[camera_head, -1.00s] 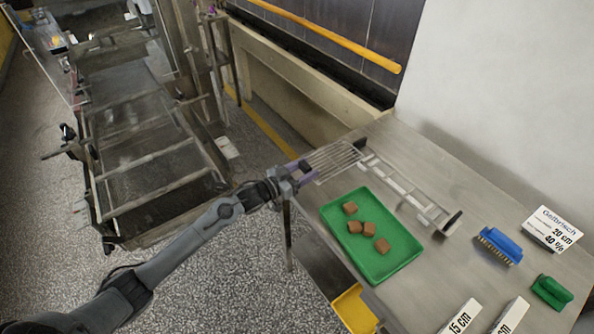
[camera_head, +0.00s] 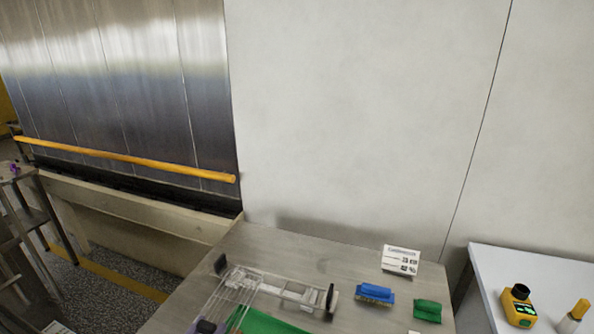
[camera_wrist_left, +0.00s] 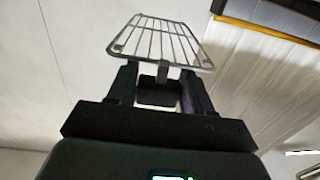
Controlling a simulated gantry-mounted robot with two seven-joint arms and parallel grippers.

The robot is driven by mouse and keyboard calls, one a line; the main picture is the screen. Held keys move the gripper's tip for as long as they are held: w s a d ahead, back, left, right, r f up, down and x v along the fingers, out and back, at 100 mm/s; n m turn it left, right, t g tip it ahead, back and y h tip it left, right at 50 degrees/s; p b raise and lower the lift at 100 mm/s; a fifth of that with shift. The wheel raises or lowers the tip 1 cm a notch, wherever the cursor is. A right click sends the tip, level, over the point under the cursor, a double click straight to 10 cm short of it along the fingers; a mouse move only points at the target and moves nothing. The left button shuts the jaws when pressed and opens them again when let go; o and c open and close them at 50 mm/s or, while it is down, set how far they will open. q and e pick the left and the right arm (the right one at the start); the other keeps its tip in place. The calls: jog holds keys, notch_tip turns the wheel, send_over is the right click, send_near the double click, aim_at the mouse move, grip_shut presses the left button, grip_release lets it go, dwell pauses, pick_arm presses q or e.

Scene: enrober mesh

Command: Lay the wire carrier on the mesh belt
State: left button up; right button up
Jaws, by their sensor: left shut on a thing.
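The wire carrier is a small frame of thin parallel silver wires. It shows in the left wrist view (camera_wrist_left: 157,42), beyond the fingers, and near the bottom of the head view (camera_head: 234,291). My left gripper (camera_wrist_left: 160,78) is shut on its near edge. In the head view only the tip of this gripper (camera_head: 205,326) shows at the bottom edge. The carrier overlaps the left part of a rail-like rack (camera_head: 290,292) with black end pieces; the wrist view shows no table under it. My right gripper is not in view.
Metal framework (camera_head: 40,215) stands at far left.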

pick_arm(q)
jog(key=s+d+n+y, duration=0.2)
jog(key=s+n+y, duration=0.15)
jog(key=s, duration=0.75)
notch_tip(320, 180, up, 22)
jog(key=s+p, duration=0.3)
jog(key=p, duration=2.9)
jog(key=w+d+f+m+h+b, duration=0.1)
jog(key=w+f+m+h+b, duration=0.15)
jog(key=f+b, duration=0.45)
jog(key=w+f+m+h+b, duration=0.1)
jog(key=w+f+b, duration=0.2)
jog(key=f+b, duration=0.45)
jog(key=shift+m+h, duration=0.3)
jog(key=shift+h, duration=0.1)
jog(key=w+a+f+b, duration=0.2)
jog(key=w+b, duration=0.2)
jog(key=b, duration=0.1)
jog(key=w+a+f+b, duration=0.2)
jog(key=w+b, duration=0.2)
jog(key=b, duration=0.2)
jog(key=w+a+f+b, duration=0.3)
jog(key=w+b, duration=0.1)
jog(key=b, duration=0.1)
jog(key=shift+w, duration=0.15)
jog(key=shift+w+r+b, duration=0.35)
jog(key=shift+w+b, duration=0.05)
jog(key=shift+b, duration=0.4)
